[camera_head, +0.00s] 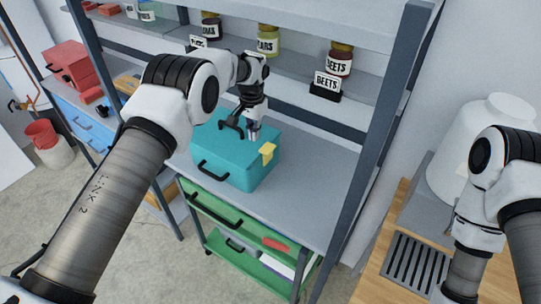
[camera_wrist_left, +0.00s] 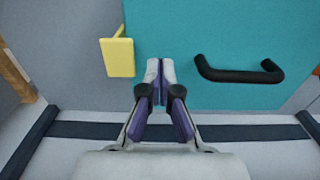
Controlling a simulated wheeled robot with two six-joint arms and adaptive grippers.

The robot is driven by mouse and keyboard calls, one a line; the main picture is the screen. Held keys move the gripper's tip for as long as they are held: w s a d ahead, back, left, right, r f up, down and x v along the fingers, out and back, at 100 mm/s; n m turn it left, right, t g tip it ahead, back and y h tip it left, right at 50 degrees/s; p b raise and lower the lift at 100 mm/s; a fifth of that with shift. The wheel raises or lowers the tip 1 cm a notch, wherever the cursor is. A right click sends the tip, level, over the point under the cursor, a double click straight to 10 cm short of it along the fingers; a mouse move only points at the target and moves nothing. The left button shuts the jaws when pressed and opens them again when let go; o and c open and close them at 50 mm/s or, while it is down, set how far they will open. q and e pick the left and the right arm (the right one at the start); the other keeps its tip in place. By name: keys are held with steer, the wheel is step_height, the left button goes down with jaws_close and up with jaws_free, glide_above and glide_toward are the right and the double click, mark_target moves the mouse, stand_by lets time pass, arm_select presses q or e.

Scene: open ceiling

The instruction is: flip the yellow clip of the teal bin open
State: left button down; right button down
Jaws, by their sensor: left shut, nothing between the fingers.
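The teal bin (camera_head: 228,150) stands on the grey bench top, its lid down. The yellow clip (camera_head: 268,153) sits at the bin's right edge; in the left wrist view the clip (camera_wrist_left: 118,57) is at the left edge of the teal surface (camera_wrist_left: 215,35). My left gripper (camera_head: 253,134) is over the bin, beside the clip. In the left wrist view its fingertips (camera_wrist_left: 160,72) are together and empty, between the clip and a black handle (camera_wrist_left: 239,71), apart from both. My right arm shows at the right, but its gripper is out of view.
The bench top (camera_head: 315,185) is clear to the bin's right. A shelf behind holds labelled jars, including the beets jar (camera_head: 338,62). A blue shelf post (camera_head: 378,130) rises at the right. Green drawers (camera_head: 225,212) are below the bench.

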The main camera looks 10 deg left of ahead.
mark_target(271, 149)
arm_select(q)
steer(key=shift+w+f, duration=0.1)
steer(key=shift+w, duration=0.05)
steer(key=shift+f+b, duration=0.7)
steer(key=shift+f, duration=0.5)
stand_by(0.4)
steer(key=shift+d+r, duration=0.1)
steer(key=shift+r, duration=0.05)
stand_by(0.3)
